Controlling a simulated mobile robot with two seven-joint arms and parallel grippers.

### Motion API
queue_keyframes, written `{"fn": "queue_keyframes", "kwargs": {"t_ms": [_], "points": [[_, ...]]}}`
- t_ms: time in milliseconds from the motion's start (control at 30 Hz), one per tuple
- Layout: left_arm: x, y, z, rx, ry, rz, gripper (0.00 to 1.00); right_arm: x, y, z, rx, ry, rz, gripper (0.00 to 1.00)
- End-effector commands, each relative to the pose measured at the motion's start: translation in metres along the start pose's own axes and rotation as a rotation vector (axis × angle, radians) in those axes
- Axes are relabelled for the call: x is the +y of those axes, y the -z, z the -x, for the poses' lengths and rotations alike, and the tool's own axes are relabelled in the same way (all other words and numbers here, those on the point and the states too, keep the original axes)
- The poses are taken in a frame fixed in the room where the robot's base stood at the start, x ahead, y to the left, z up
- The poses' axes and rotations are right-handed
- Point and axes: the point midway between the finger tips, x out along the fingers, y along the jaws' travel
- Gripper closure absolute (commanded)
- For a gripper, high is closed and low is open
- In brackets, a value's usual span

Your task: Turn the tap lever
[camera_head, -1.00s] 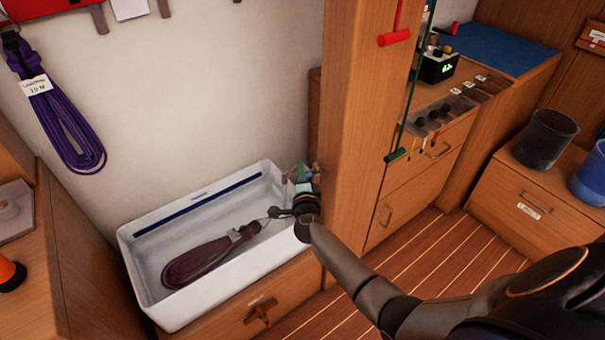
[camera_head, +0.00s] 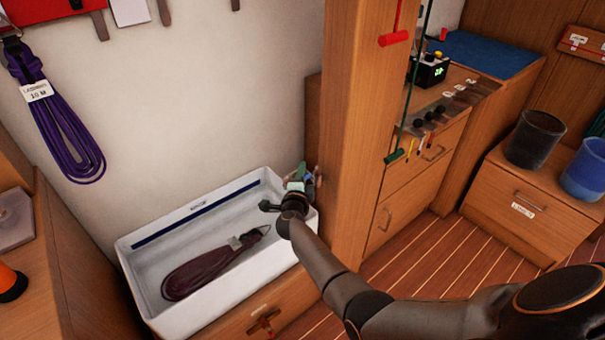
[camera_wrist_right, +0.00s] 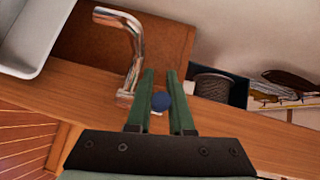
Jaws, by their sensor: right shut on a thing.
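The metal tap (camera_wrist_right: 128,50) with a curved spout stands on a brown wooden surface in the right wrist view. Close beside it is a dark blue round knob (camera_wrist_right: 161,102), which looks like the lever's end. My right gripper (camera_wrist_right: 160,76) has its green fingers on either side of this knob and is shut on it. In the head view my right gripper (camera_head: 298,184) is at the right back corner of the white basin, against the wooden post. The tap is small and partly hidden there. My left gripper is not in view.
The white basin (camera_head: 225,297) holds a coiled maroon line (camera_head: 205,270). A wooden post (camera_head: 352,130) stands just right of my gripper. A purple coil (camera_head: 62,125) hangs on the wall. A dark bucket (camera_head: 536,140) and a blue bucket (camera_head: 585,172) stand at right.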

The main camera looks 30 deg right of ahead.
Motion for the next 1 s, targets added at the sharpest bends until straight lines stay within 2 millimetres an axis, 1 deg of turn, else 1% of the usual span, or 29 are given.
{"fn": "queue_keyframes", "kwargs": {"t_ms": [200, 233, 467, 767, 1000], "points": [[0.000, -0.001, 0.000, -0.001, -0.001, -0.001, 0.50, 0.001, 0.001, 0.000, 0.002, -0.001, -0.001, 1.00], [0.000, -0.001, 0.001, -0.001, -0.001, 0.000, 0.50, 0.001, 0.001, 0.000, 0.002, -0.001, -0.001, 0.77], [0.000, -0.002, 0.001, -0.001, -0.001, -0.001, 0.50, 0.000, 0.001, 0.000, 0.001, 0.000, -0.001, 0.51], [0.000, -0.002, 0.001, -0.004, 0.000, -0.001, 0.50, 0.000, 0.001, 0.000, -0.003, 0.001, 0.000, 0.51], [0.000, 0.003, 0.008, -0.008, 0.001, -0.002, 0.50, -0.001, 0.003, 0.010, -0.068, 0.011, 0.012, 0.51]]}}
